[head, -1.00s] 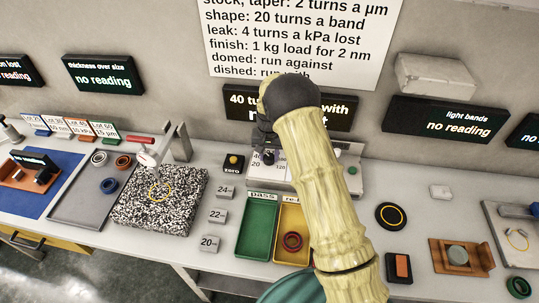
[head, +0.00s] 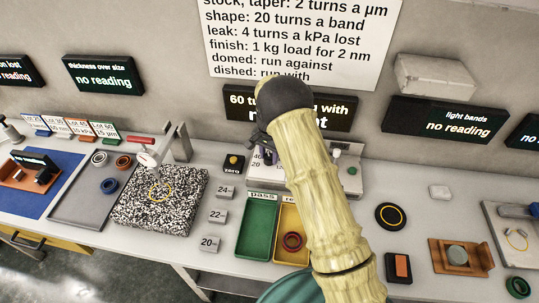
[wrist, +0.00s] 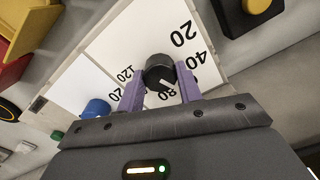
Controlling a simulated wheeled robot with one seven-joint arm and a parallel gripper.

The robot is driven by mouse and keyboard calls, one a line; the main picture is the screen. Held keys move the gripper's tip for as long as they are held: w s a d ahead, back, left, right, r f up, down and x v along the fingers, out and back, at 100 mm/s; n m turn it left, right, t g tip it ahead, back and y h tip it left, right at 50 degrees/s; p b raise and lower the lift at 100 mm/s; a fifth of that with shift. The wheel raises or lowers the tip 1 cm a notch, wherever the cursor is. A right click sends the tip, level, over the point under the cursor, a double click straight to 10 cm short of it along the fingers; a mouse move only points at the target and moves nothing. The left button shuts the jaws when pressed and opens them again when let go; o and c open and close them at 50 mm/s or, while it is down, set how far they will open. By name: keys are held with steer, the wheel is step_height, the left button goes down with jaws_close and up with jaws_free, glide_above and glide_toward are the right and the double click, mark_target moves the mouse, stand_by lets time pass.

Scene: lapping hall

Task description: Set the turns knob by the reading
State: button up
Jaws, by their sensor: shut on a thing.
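The turns knob (wrist: 158,68) is black with a white pointer line, on a white panel with printed 20, 40, 80 and 120. My gripper (wrist: 160,77) has its purple fingers on both sides of the knob, shut on it. The pointer lies toward the lower side of the dial, near the 80; the 60 mark is not visible. In the head view my arm hides the knob and much of the panel (head: 345,180). The display (head: 240,98) behind it starts with "60" and ends in "with"; its middle and lower line are mostly covered.
The wall poster (head: 290,40) gives rules, including "shape: 20 turns a band". The light bands display (head: 445,120) and thickness display (head: 103,74) show "no reading". A yellow zero button (head: 233,161), a green pass tray (head: 258,228) and a yellow tray (head: 287,218) are close by.

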mark_target(269, 156)
steer(key=o, duration=1)
steer(key=shift+r, duration=0.1)
step_height(269, 156, up, 17)
steer(key=b, duration=0.2)
steer(key=shift+r, duration=0.15)
